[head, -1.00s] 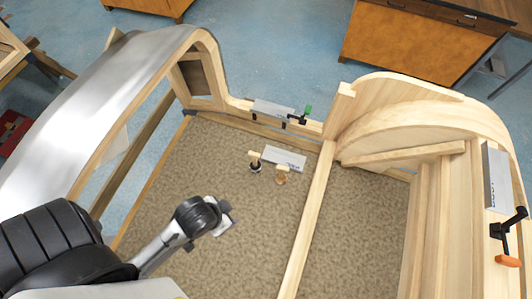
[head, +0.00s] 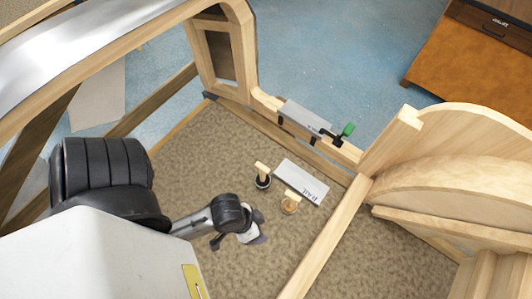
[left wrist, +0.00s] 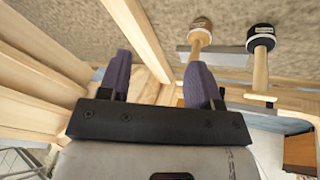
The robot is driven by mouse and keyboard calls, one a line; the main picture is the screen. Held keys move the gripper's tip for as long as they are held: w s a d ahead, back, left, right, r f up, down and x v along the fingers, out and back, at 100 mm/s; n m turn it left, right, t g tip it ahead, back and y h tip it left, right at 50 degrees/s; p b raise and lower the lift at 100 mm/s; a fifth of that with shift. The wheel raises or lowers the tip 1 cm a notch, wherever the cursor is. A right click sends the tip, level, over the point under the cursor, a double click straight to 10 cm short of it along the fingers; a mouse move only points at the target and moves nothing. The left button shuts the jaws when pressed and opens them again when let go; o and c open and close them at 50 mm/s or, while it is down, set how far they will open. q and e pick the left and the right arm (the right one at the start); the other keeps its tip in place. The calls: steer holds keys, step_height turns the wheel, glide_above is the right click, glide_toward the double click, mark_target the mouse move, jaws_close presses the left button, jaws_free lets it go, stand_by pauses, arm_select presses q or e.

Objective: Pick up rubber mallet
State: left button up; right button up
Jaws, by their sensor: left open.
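A mallet with a black head, which looks like the rubber mallet (head: 263,182), stands head-down on the brown floor with its light wooden handle pointing up. Its black head also shows at the upper right of the left wrist view (left wrist: 260,38). A second mallet with a tan head (head: 290,207) stands just right of it and nearer. It shows at the top of the left wrist view too (left wrist: 200,23). My left gripper (head: 262,229) is open and empty, nearer than both mallets and apart from them. Its purple-grey fingers show in the left wrist view (left wrist: 158,78). My right gripper is not in view.
A grey labelled block (head: 302,182) lies behind the mallets. A clamp with a green handle (head: 345,131) and a grey piece (head: 305,117) sit on the back rail. A wooden beam (head: 328,235) bounds the floor at right. The carpet left of the mallets is clear.

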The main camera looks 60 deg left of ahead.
arm_select(q)
steer(key=w+d+f+n+t+h+b, duration=0.2)
steer(key=d+f+n+h+b, duration=0.15)
steer(key=f+b, duration=0.6)
steer(key=m+t+y+b, duration=0.7)
steer(key=m+y, duration=1.2)
steer(key=m, duration=1.1)
glide_toward(263, 176)
steer(key=shift+y, duration=0.25)
steer(key=x, duration=0.7)
steer(key=shift+w+a, duration=0.1)
steer(key=shift+w, duration=0.05)
steer(key=shift+x, duration=2.8)
steer(key=shift+a+r, duration=0.15)
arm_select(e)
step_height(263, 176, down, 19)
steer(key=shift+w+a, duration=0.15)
arm_select(q)
steer(key=shift+s, duration=0.25)
steer(key=shift+c, duration=0.3)
